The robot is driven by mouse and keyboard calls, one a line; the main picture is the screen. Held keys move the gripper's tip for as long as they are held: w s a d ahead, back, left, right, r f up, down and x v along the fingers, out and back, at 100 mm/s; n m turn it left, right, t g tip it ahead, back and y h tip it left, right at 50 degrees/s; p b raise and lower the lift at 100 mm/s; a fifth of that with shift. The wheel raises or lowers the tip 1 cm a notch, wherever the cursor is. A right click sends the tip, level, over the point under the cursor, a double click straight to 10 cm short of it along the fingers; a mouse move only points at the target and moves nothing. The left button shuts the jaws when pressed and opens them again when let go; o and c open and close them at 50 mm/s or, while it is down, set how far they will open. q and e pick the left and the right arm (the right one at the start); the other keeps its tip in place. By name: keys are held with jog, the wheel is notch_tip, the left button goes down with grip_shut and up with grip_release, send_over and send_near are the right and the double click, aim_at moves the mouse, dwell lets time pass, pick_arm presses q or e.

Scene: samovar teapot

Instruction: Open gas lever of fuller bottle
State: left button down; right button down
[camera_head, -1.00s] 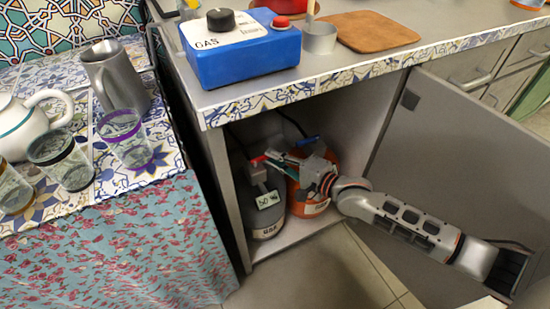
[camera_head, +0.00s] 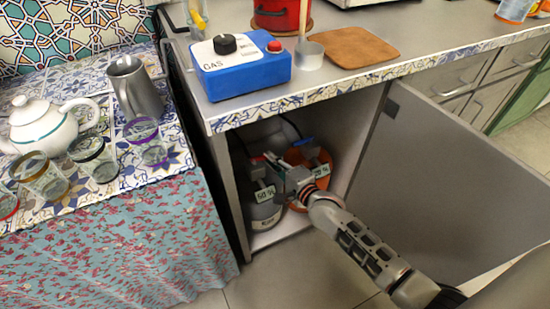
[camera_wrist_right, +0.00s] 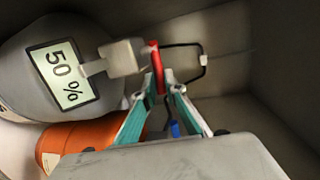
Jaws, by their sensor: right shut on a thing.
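Two gas bottles stand in the open cabinet under the counter. The grey bottle (camera_head: 264,213) has a 50 % label (camera_head: 264,194) and a red lever (camera_head: 257,159) on its valve. The orange bottle (camera_head: 325,158) behind right has a blue lever (camera_head: 303,141) and a label (camera_head: 320,171) that seems to read 20 %. My right gripper (camera_head: 277,171) is at the grey bottle's valve. In the right wrist view, its teal fingers (camera_wrist_right: 162,88) close on the red lever (camera_wrist_right: 154,58); the 50 % label (camera_wrist_right: 63,75) is on the left. My left gripper is out of view.
The cabinet door (camera_head: 450,185) stands open at right, beside my right arm. A blue gas control box (camera_head: 243,75) and a metal pot (camera_head: 310,57) stand on the counter above. A tiled table with a teapot (camera_head: 42,127) and glasses is at left.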

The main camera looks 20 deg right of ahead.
jog(key=shift+r, duration=0.25)
jog(key=c, duration=2.1)
grip_release()
jog(key=shift+c, duration=0.2)
jog(key=shift+o, duration=0.3)
jog(key=shift+f, duration=0.1)
jog(key=v, duration=1.2)
jog(key=shift+s+a, duration=0.1)
